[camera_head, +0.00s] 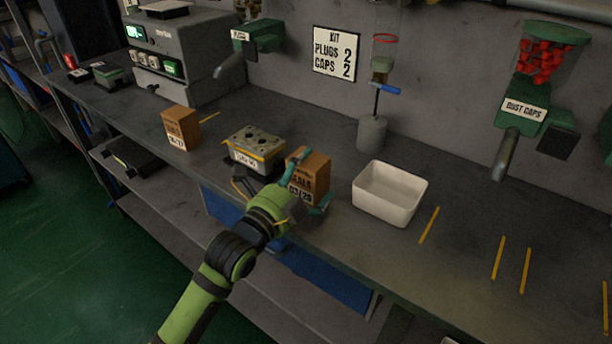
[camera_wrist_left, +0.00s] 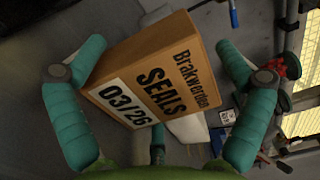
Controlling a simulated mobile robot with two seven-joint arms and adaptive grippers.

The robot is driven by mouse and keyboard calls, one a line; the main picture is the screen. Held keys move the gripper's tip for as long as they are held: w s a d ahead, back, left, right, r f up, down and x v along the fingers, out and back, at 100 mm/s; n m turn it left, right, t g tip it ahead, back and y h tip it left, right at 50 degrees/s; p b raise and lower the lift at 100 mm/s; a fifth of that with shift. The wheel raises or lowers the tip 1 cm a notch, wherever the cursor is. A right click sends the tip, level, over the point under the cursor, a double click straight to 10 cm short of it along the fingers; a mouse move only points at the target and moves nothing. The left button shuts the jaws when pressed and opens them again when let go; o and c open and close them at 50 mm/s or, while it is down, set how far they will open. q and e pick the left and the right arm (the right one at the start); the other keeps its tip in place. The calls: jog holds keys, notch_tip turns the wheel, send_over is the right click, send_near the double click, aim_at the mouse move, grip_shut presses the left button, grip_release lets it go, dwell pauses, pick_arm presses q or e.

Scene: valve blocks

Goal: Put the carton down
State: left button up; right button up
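A brown carton (camera_head: 311,178) marked "SEALS 03/26" is upright near the front of the grey bench (camera_head: 240,210), between the valve block and the white bin. Its base appears to be on the bench. It also fills the middle of the left wrist view (camera_wrist_left: 165,75), turned at an angle. My left gripper (camera_head: 309,182) has its teal fingers spread on either side of the carton. In the wrist view a gap shows between the right finger and the carton; the left finger is close to its edge, contact unclear. My right gripper is not in view.
A valve block (camera_head: 256,148) stands left of the carton, with a second carton (camera_head: 181,128) further left. A white bin (camera_head: 389,193) is close on the right. A grey post (camera_head: 372,133) stands behind. Bench with yellow strips (camera_head: 498,257) is clear at right.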

pick_arm(q)
jog(key=b+v, duration=0.1)
jog(key=v, duration=1.1)
